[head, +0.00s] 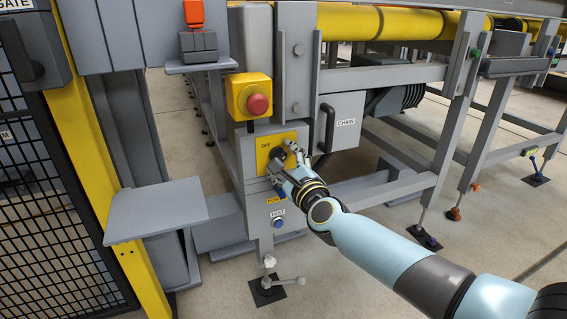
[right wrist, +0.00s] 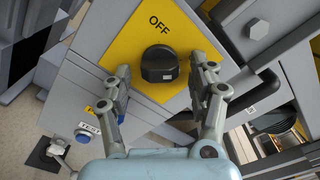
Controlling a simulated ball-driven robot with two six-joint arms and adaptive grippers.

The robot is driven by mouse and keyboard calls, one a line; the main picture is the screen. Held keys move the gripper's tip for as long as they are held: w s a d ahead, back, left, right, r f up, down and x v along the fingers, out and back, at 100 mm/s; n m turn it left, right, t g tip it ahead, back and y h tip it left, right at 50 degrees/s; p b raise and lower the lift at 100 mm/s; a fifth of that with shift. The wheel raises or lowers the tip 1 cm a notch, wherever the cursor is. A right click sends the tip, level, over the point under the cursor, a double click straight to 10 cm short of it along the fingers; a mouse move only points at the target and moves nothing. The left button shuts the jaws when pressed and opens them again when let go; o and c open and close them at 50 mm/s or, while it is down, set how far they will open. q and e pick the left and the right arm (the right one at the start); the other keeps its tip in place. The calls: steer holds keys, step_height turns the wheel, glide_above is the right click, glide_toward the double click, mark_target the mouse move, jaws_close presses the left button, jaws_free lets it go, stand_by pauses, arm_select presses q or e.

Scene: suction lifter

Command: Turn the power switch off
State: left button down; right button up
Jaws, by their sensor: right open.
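The power switch is a black knob (right wrist: 159,64) on a yellow plate (right wrist: 170,25) marked OFF at its top. In the head view, the yellow plate (head: 264,146) is on the grey control box, and the knob is partly hidden by my right gripper (head: 283,165). In the right wrist view, my right gripper (right wrist: 160,80) is open, with one finger on each side of the knob. Gaps show between both fingers and the knob. Which way the knob points is hard to tell. My left gripper is not in view.
A red emergency button (head: 257,104) on a yellow box sits above the plate. A blue TEST button (head: 278,222) sits below it. A black handle (head: 327,130) and a CHAIN box (head: 345,121) are close on the right. A grey shelf (head: 155,210) juts out at left.

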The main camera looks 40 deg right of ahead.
steer(key=shift+c, duration=0.2)
steer(key=c, duration=1.1)
